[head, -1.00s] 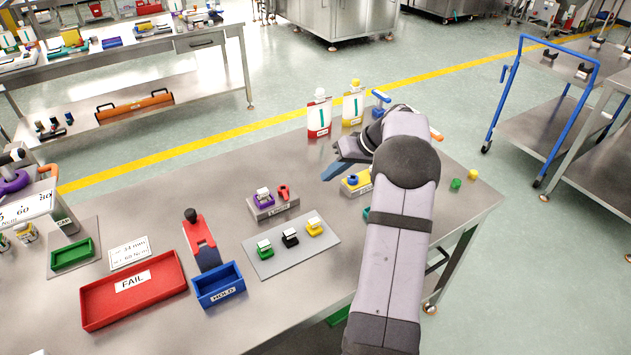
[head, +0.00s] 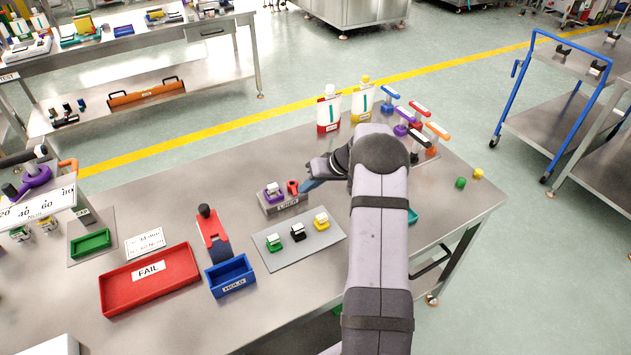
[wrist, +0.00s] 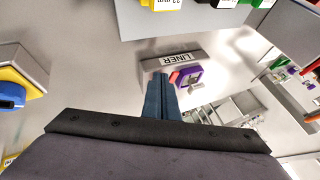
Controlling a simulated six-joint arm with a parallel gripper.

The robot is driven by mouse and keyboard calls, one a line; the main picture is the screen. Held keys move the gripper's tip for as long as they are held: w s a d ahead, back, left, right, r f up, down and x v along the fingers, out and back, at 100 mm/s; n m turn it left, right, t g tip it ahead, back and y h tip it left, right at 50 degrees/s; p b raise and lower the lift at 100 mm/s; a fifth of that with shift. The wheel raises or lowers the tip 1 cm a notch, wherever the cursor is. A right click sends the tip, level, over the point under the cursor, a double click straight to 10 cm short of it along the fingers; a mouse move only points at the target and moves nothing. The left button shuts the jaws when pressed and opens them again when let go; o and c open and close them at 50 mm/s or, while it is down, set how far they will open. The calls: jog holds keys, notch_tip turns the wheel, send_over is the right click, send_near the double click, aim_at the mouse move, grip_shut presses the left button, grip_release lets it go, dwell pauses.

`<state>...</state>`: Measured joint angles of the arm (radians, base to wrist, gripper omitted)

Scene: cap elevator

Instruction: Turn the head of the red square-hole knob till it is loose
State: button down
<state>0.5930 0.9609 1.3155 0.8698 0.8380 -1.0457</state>
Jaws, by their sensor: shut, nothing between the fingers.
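A small red knob (head: 292,187) stands on the right part of a grey block (head: 278,208) labelled LINER, beside a purple piece with a white top (head: 272,190). My gripper (head: 305,186), with blue fingers, reaches in from the right, its tips close to the red knob. In the wrist view the fingers (wrist: 160,80) are together with nothing between them. There the red knob (wrist: 173,77) shows just right of the tips, partly hidden by them. I cannot tell whether they touch it. Its square hole does not show clearly.
A grey plate (head: 290,248) with green, black and yellow clips lies in front of the block. A blue HOLD bin (head: 230,277) and a red FAIL tray (head: 150,280) stand at the left. Several coloured T-handles (head: 421,110) stand behind my arm at the right.

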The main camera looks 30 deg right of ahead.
jog(key=shift+a+f+b, duration=0.1)
jog(key=shift+a+b, duration=0.1)
jog(key=shift+b, duration=0.1)
jog(key=shift+a+f+b, duration=0.2)
jog(key=shift+a+b, duration=0.25)
jog(key=shift+b, duration=0.55)
jog(key=shift+a+r+m+b, duration=0.1)
jog(key=shift+a+m+b, duration=0.2)
jog(key=shift+b, duration=0.55)
jog(key=shift+r, duration=0.15)
jog(key=shift+d, duration=0.1)
jog(key=shift+w+d, duration=0.3)
jog(key=shift+d, duration=0.3)
